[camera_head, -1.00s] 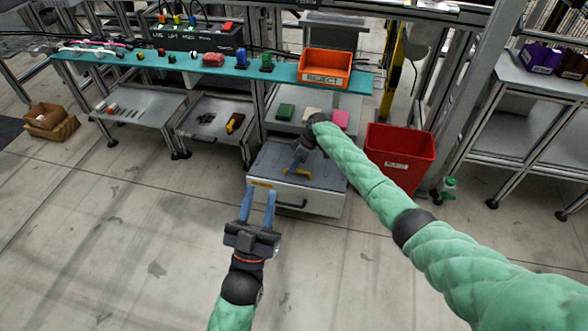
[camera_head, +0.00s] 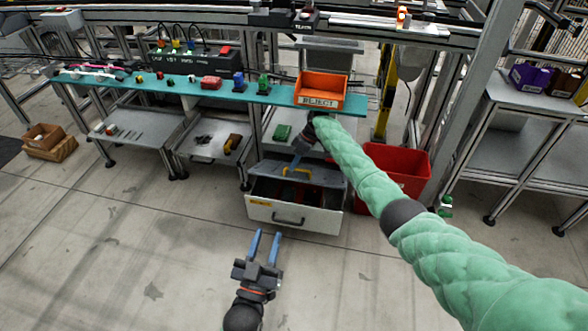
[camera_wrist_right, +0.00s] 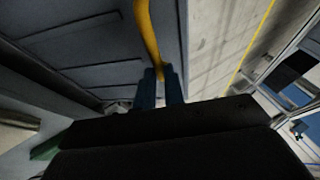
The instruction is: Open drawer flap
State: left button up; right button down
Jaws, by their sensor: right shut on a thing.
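The drawer unit (camera_head: 318,219) stands low on the floor, with a white front and a dark handle. Its grey flap (camera_head: 325,178) is tilted up at the front, and a dark interior with contents I cannot make out shows below it. The yellow flap handle (camera_head: 306,172) is on top; it also shows in the right wrist view (camera_wrist_right: 147,32). My right gripper (camera_head: 294,168) is shut on this handle, its blue fingers around the bar in the wrist view (camera_wrist_right: 161,76). My left gripper (camera_head: 267,233) is open and empty, in front of the drawer.
A red bin (camera_head: 404,164) stands right of the drawer, partly behind my right arm. An orange reject tray (camera_head: 320,101) sits on the teal shelf (camera_head: 180,88) above. Grey side shelves (camera_head: 206,141) stand at left. The floor in front is clear.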

pick_arm(q)
jog(key=shift+s+a+r+t, duration=0.1)
jog(key=shift+r+t, duration=0.2)
jog(key=shift+r, duration=0.6)
jog(key=shift+s+a+r+t, duration=0.1)
jog(key=shift+r+t, duration=0.2)
jog(key=shift+r, duration=0.6)
